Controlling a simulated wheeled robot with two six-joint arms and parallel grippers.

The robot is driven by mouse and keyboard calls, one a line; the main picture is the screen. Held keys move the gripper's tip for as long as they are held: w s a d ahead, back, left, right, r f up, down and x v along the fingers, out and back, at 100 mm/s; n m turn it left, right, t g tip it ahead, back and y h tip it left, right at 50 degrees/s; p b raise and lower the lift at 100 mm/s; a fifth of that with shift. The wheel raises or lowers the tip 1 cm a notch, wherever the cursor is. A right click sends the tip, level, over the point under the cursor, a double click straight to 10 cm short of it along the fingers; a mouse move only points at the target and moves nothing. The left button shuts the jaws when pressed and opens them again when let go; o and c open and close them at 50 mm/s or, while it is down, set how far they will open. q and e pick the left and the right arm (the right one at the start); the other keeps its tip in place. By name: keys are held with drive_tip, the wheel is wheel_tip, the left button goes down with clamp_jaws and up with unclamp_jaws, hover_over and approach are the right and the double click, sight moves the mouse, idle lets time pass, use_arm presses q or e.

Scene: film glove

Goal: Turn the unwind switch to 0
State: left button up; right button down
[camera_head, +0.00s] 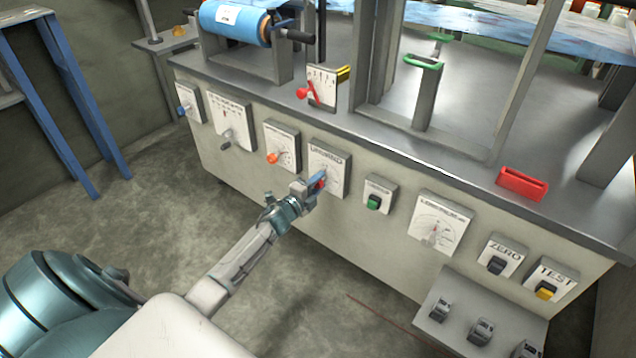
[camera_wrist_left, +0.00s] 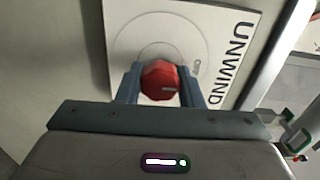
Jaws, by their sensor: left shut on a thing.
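The unwind switch is a red knob (camera_wrist_left: 160,82) on a white plate (camera_wrist_left: 235,30) marked UNWIND. In the left wrist view the plate appears turned on its side. In the head view the plate (camera_head: 329,160) is on the front of the machine, and the knob shows only as a bit of red at the fingertips. My left gripper (camera_head: 314,186) is shut on the red knob, with one finger on each side of it; it also shows in the left wrist view (camera_wrist_left: 160,88). The knob's exact setting cannot be told. My right gripper is not in view.
Beside the plate are a panel with an orange knob (camera_head: 273,157) and a green button (camera_head: 374,202). Further right are a dial panel (camera_head: 437,226), the ZERO switch (camera_head: 497,265) and the TEST switch (camera_head: 546,291). A blue roll (camera_head: 232,22) is above. The floor in front is open.

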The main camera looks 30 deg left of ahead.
use_arm(q)
drive_tip(key=o, duration=1)
drive_tip(key=shift+a, duration=0.1)
drive_tip(key=shift+c, duration=0.2)
drive_tip(key=shift+s, duration=0.1)
